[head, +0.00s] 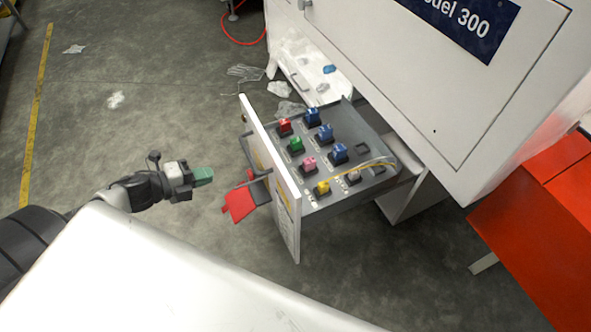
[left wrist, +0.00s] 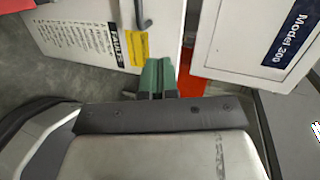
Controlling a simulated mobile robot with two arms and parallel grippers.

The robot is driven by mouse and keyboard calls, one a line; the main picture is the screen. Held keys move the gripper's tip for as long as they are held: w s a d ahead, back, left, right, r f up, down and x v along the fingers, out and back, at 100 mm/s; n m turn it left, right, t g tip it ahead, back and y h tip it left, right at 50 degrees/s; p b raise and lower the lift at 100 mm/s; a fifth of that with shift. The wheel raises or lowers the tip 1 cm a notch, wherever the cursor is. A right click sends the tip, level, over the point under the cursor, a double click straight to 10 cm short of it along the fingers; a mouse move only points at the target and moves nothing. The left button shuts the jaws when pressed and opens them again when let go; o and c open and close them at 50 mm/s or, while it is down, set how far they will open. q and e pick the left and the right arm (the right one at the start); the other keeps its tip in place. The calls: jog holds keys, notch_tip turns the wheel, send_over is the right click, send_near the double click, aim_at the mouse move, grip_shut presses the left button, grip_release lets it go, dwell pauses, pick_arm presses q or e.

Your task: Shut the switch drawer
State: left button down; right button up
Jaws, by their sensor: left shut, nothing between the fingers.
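The switch drawer (head: 350,193) stands pulled out of the white cabinet in the head view. Its grey tray holds several coloured switches, and its white front panel (head: 289,215) faces my left arm. A grey handle (head: 246,150) sticks out from that panel. My left gripper (head: 204,176), with green fingertips, is shut and empty, to the left of the panel and apart from it. In the left wrist view the green fingers (left wrist: 158,80) are together, with the labelled drawer front (left wrist: 100,35) and its handle (left wrist: 143,15) beyond them. My right gripper is not in view.
The white cabinet (head: 420,75) stands behind the drawer. A red tag-like piece (head: 238,203) is at the drawer front. A red-orange bench (head: 545,235) is at the right.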

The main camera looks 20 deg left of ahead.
pick_arm(q)
jog(key=d+r+m+h, duration=0.2)
jog(key=d, duration=0.1)
jog(key=b, duration=0.2)
send_near(273, 159)
jog(key=w+d+f, duration=0.1)
jog(key=w, duration=0.1)
jog(key=d, duration=0.1)
jog(key=w, duration=0.1)
jog(key=w+d, duration=0.1)
jog(key=shift+w+d+f+g+y, duration=0.15)
jog(key=shift+d+f+g+y, duration=0.15)
jog(key=shift+w+d, duration=0.55)
jog(key=shift+w, duration=0.05)
jog(key=shift+f, duration=0.1)
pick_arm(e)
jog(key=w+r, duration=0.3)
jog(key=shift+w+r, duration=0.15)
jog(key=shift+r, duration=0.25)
